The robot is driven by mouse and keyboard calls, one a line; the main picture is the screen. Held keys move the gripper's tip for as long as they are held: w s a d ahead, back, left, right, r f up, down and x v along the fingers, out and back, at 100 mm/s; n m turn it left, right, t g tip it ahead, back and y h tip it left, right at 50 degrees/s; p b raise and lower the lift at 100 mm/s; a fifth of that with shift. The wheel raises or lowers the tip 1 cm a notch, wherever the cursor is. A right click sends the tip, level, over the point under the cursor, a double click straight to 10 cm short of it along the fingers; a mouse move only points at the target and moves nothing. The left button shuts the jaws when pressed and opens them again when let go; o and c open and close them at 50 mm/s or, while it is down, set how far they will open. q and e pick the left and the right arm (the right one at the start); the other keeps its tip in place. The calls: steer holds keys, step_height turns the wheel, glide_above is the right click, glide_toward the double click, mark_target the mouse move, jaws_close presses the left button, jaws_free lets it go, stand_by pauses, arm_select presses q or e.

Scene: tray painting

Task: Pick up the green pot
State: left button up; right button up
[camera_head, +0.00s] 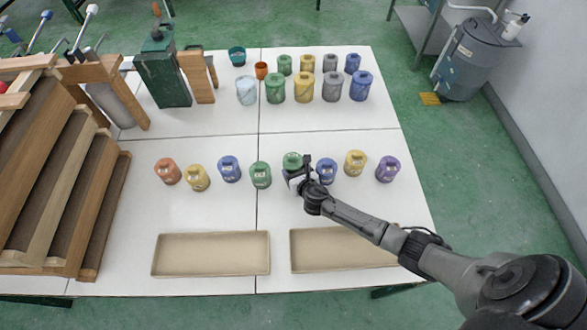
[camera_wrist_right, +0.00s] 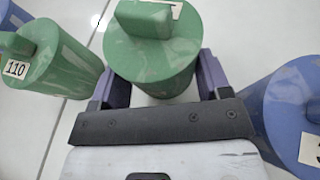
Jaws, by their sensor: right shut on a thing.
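A green pot (camera_head: 292,160) is in the front row of pots, right of the table's centre seam. My right gripper (camera_head: 297,180) is at its near side and shut on it. In the right wrist view the same green pot (camera_wrist_right: 155,60) is between the two fingers of the gripper (camera_wrist_right: 160,80), one on each side. The pot is upright; I cannot tell if it is clear of the table. A second green pot (camera_head: 260,175) stands to its left, labelled 110 in the wrist view (camera_wrist_right: 50,60). My left gripper is not in view.
A blue pot (camera_head: 327,170) stands close on the right. Yellow (camera_head: 355,162) and purple (camera_head: 387,168) pots follow. Two beige trays (camera_head: 211,271) (camera_head: 340,266) lie at the front edge. More pots (camera_head: 303,87) stand at the back. Wooden steps (camera_head: 60,190) occupy the left.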

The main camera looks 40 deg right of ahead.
steer(key=shift+r, duration=0.1)
step_height(320, 180, up, 10)
steer(key=p, duration=0.4)
step_height(320, 180, up, 10)
steer(key=p, duration=1.1)
